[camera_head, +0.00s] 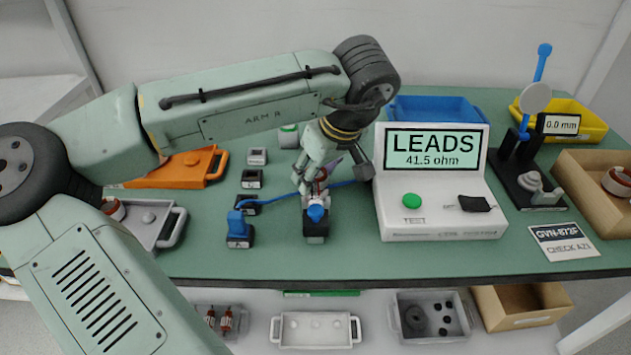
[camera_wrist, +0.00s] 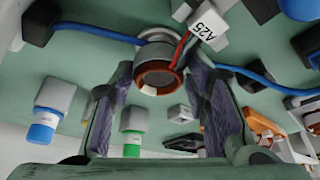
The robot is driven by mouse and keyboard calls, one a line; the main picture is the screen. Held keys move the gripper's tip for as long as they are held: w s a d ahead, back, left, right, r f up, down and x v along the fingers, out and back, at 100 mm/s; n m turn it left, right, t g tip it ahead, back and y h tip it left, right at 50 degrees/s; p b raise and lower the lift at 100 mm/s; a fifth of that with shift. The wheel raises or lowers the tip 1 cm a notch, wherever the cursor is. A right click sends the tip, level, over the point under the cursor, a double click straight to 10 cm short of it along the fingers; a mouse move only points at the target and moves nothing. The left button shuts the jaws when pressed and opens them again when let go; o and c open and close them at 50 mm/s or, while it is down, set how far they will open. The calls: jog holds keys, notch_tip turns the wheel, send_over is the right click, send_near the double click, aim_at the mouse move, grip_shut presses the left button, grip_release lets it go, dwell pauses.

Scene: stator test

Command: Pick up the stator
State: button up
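The stator (camera_wrist: 158,68) shows in the wrist view as a grey ring with a copper-coloured inner rim, red and dark leads and a white tag reading A25. In the head view the stator (camera_head: 321,182) is small and partly hidden by my fingers, just behind a dark block with a blue knob (camera_head: 316,213). My gripper (camera_head: 335,180) points down over it. In the wrist view my gripper's fingers (camera_wrist: 161,80) are spread, one on each side of the stator, with gaps visible. Contact is not visible.
Blue cables run left and right of the stator. The tester (camera_head: 440,205), reading LEADS 41.5 ohm, stands close on the right. A blue clip block (camera_head: 240,229) stands at left. An orange tray (camera_head: 180,170), a grey tray (camera_head: 165,230) and a cardboard box (camera_head: 580,175) lie further out.

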jog(key=c, duration=0.9)
